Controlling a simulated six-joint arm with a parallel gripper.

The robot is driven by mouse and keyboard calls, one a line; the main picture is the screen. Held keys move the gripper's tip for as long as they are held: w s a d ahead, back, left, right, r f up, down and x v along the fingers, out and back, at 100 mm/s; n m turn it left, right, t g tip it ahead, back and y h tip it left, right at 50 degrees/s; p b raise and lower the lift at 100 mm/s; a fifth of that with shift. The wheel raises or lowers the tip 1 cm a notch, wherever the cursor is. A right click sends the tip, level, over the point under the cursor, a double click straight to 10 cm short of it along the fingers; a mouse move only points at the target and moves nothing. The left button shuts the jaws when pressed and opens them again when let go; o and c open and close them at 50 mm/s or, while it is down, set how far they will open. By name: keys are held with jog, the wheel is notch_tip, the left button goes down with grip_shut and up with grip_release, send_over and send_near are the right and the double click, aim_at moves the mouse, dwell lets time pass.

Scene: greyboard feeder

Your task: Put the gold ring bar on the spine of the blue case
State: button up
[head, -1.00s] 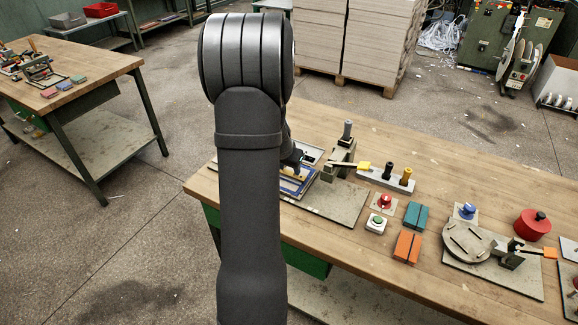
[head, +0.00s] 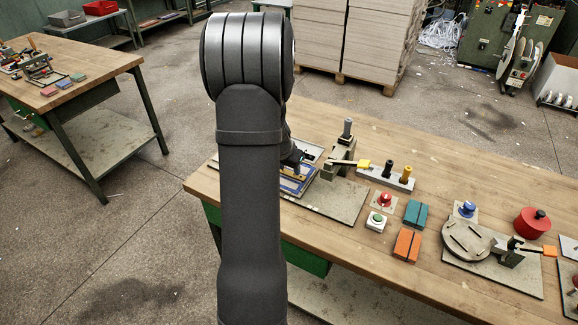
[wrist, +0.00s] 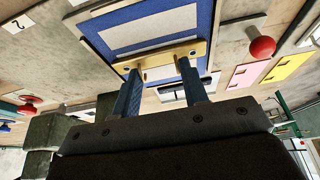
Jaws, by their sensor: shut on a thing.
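The blue case (wrist: 205,15), with a pale panel in its middle, lies at the top of the wrist view. It also shows in the head view (head: 297,187), partly hidden by my arm. The gold ring bar (wrist: 158,60) lies across the edge of the case nearest my gripper, with a small hole near each end. My gripper (wrist: 159,68) is shut on the bar, its two blue-grey fingers meeting it between the ends. I cannot tell whether the bar touches the spine or hangs just above it.
A grey stand with a lever and yellow tip (head: 364,163) is right of the case. Further right are a block with black and gold posts (head: 385,179), a red button (head: 384,199), a green button (head: 376,221), and teal (head: 416,213) and orange (head: 407,245) cases.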

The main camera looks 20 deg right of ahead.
dwell(0.3)
jog(key=o, duration=1)
jog(key=shift+o, duration=0.2)
jog(key=v, duration=1.7)
jog(key=shift+r, duration=0.2)
jog(key=x, duration=1.7)
jog(key=shift+f, duration=0.25)
jog(key=shift+r, duration=0.15)
